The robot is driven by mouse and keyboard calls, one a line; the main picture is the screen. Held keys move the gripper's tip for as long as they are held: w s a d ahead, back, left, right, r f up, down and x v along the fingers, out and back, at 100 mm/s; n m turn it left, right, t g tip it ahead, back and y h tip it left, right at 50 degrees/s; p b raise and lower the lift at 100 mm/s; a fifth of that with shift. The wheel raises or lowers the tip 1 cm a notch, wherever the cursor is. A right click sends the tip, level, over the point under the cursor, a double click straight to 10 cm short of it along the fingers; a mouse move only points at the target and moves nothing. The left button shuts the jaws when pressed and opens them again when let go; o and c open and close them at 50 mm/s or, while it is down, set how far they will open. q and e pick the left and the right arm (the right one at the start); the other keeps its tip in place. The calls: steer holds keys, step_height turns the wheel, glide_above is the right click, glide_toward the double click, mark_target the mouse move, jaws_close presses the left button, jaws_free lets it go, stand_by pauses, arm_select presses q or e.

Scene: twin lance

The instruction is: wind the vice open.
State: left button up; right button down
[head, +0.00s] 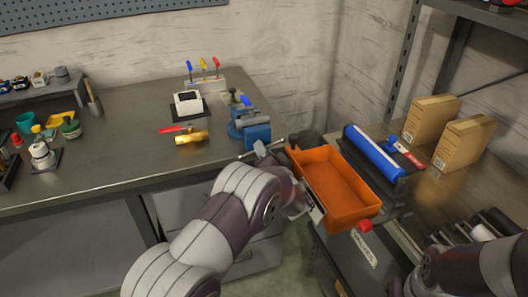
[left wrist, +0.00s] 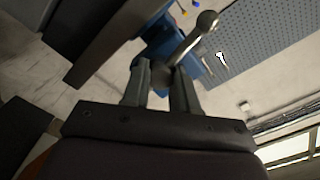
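The blue vice (head: 256,134) stands at the right front corner of the workbench. Its metal handle bar (head: 274,144) sticks out at the front, and the bar with its round end (left wrist: 207,21) slants up to the right in the left wrist view. The vice's blue body (left wrist: 158,38) shows behind it. My left gripper (head: 262,149) is at the handle. In the left wrist view its two fingers (left wrist: 162,75) stand apart, one on each side of the handle's lower end. Whether they press on it is hard to see. My right gripper is out of view.
An orange bin (head: 340,220) stands right of my left wrist, close to it. A blue roll (head: 374,152) and cardboard boxes (head: 465,143) are further right. The bench's front middle (head: 130,160) is clear.

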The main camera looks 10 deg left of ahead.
arm_select(q)
jaws_close()
steer(key=shift+r+p, duration=0.1)
steer(key=shift+p, duration=0.25)
steer(key=m+p, duration=0.9)
steer(key=m, duration=0.3)
steer(key=shift+r, duration=0.15)
stand_by(0.3)
steer(key=shift+r, duration=0.1)
stand_by(0.5)
